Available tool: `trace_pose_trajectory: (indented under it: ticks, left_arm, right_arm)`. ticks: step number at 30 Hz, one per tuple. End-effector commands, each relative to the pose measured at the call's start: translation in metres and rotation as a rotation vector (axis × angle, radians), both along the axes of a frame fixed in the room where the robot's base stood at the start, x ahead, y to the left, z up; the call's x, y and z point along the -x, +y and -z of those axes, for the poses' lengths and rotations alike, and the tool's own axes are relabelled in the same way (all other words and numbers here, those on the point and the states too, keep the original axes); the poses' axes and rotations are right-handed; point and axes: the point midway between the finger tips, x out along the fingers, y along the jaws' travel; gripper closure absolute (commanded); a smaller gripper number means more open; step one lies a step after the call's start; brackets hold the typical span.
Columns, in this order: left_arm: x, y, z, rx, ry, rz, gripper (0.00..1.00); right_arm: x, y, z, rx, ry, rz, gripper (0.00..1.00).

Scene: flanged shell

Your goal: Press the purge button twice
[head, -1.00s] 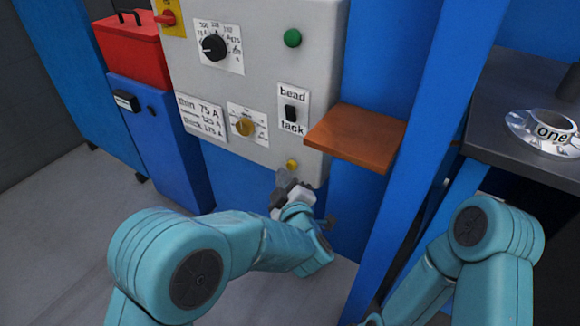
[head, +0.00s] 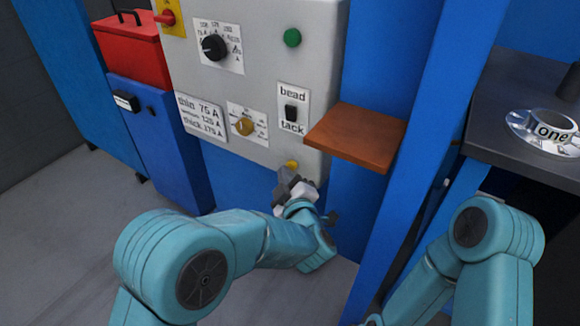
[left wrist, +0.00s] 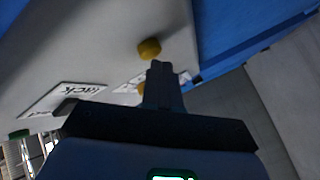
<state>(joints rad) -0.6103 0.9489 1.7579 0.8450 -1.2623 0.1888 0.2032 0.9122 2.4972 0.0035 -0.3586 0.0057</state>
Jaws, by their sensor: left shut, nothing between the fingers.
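The purge button is probably the small yellow button (head: 292,164) low on the grey control panel (head: 262,75); no label for it is readable. It also shows as a yellow round knob (left wrist: 149,48) in the left wrist view. My left gripper (head: 290,180) is shut and empty, just below the yellow button in the head view. In the left wrist view its fingertips (left wrist: 160,66) are close to the button; I cannot tell whether they touch it. My right gripper is not in view; only part of that arm shows at the lower right.
The panel also carries a black dial (head: 214,46), a yellow dial (head: 244,126), a bead/tack switch (head: 291,112) and a green button (head: 292,38). A brown shelf (head: 357,136) juts out right of the button. A blue post (head: 418,130) stands further right.

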Motion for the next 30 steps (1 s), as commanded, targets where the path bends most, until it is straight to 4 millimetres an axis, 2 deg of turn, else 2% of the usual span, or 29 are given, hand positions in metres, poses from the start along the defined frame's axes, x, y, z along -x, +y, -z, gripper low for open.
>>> trace_pose_trajectory:
  ticks: [30]
  left_arm:
    - [-0.0046, -0.0035, 0.0003, 0.000, 0.001, 0.001, 1.00]
  right_arm:
    - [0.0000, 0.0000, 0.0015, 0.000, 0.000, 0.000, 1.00]
